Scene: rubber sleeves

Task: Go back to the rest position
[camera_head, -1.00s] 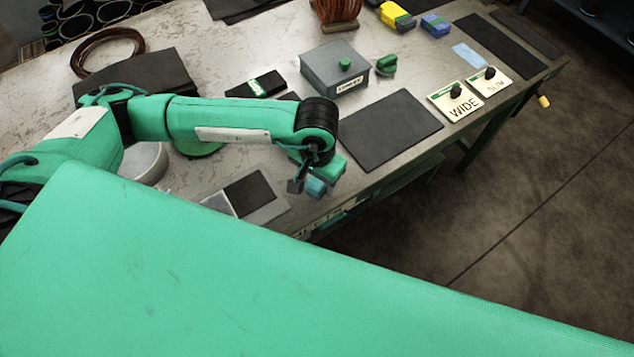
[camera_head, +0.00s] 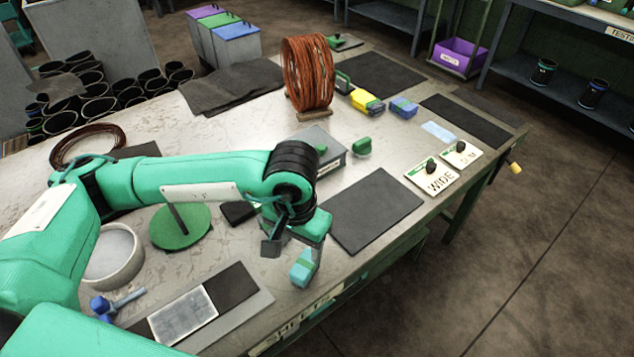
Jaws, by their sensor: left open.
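My left arm comes in from the left and reaches over the workbench (camera_head: 390,226). My left gripper (camera_head: 288,262) hangs at its end near the bench's front edge, with a dark finger and a light-blue-tipped finger apart. I see nothing held between them. The gripper is above the bench, left of a dark rubber mat (camera_head: 372,212). My right gripper is outside the view.
A grey box (camera_head: 330,150), partly behind my arm, and signs reading WIDE (camera_head: 434,180) and SLIM (camera_head: 460,154) stand on the bench. A copper coil (camera_head: 308,75) is behind. A bowl (camera_head: 112,258) and green disc (camera_head: 180,228) lie beneath my arm. Floor at right is clear.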

